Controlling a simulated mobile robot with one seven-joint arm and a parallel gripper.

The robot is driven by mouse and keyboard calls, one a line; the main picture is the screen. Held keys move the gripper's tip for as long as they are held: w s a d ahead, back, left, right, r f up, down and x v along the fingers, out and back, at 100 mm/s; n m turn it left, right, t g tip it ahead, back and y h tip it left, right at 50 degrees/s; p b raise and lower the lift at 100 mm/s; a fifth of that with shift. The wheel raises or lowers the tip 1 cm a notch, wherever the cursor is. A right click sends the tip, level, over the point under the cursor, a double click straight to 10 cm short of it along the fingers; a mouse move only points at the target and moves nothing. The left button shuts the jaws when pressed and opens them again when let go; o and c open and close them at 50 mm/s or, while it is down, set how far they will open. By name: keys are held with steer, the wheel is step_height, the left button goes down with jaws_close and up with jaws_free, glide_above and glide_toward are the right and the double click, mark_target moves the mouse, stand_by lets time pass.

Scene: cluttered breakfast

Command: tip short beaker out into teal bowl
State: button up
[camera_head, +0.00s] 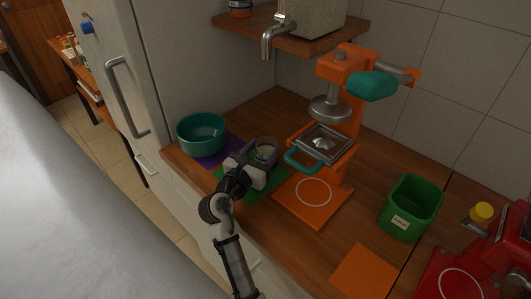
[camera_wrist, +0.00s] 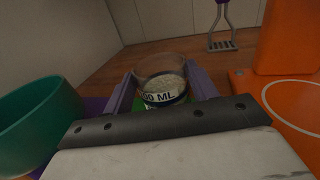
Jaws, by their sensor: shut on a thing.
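The short beaker (camera_wrist: 162,82) is a clear, low cup with a dark band reading "ML" and pale contents inside. In the head view the beaker (camera_head: 265,152) stands over the green mat at my gripper's far end. My gripper (camera_wrist: 158,90) is shut on the beaker, with a purple-grey finger on each side of it. The beaker looks upright; I cannot tell whether its base touches the mat. The teal bowl (camera_head: 201,131) sits left of the gripper on a purple mat. It also shows at the left edge of the wrist view (camera_wrist: 38,122).
An orange press (camera_head: 345,115) with a teal handle stands right of the beaker. A green bin (camera_head: 409,208) and a red machine (camera_head: 490,262) are farther right. A wooden shelf (camera_head: 300,37) with a tap hangs above. The fridge (camera_head: 115,80) borders the counter's left.

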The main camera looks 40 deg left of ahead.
steer(key=shift+c, duration=1.3)
steer(key=shift+r+p, duration=2.55)
steer(key=shift+p, duration=0.55)
